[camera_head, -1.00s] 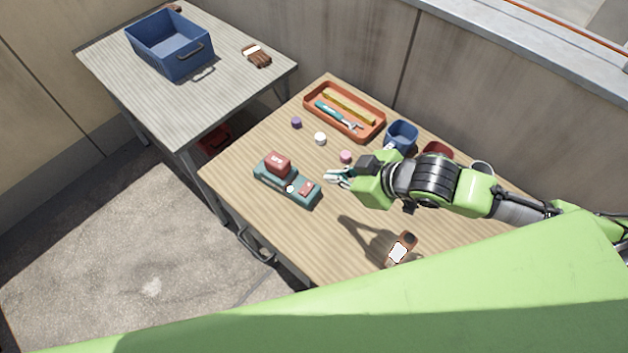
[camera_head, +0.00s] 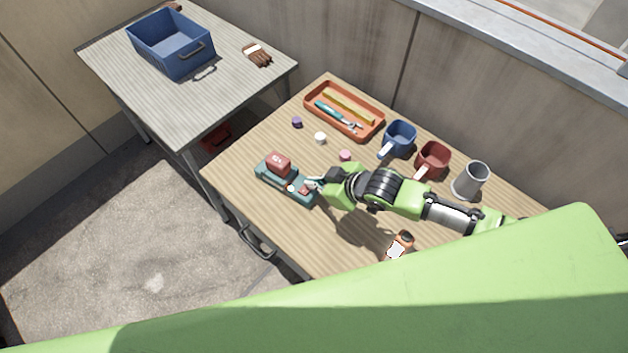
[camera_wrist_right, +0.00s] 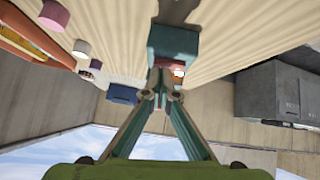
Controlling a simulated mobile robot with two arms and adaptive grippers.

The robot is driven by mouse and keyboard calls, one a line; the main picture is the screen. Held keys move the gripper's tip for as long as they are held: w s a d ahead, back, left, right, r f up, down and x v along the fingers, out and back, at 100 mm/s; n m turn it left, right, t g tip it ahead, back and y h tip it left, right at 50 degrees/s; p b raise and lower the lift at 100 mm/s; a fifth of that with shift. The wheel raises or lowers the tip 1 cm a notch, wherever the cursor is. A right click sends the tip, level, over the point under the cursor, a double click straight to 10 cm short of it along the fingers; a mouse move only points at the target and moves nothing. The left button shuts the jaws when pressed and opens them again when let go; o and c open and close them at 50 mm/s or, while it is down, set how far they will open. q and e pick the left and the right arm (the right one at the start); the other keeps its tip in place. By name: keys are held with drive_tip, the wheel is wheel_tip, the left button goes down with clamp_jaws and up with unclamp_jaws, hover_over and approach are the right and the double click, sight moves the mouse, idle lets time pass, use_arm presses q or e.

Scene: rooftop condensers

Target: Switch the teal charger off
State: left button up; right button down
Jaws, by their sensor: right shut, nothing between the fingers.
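The teal charger (camera_head: 272,183) sits near the front left edge of the wooden table, with a red battery block (camera_head: 278,160) on its far left part. A white round dial (camera_head: 291,188) and a small red switch (camera_head: 304,190) are on its near right end. My right gripper (camera_head: 310,184) is shut and empty, its tips right at the switch end. My left gripper is out of view.
Behind are an orange tray (camera_head: 373,134) with tools, a blue mug (camera_head: 400,138), a red mug (camera_head: 434,158) and a grey mug (camera_head: 471,181). Small purple, white and pink (camera_head: 345,155) pieces lie between. A brown-and-white object (camera_head: 399,246) lies near the front.

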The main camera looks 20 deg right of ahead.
drive_tip(key=shift+d+f, duration=0.1)
drive_tip(key=shift+f, duration=0.2)
drive_tip(key=shift+r, duration=0.1)
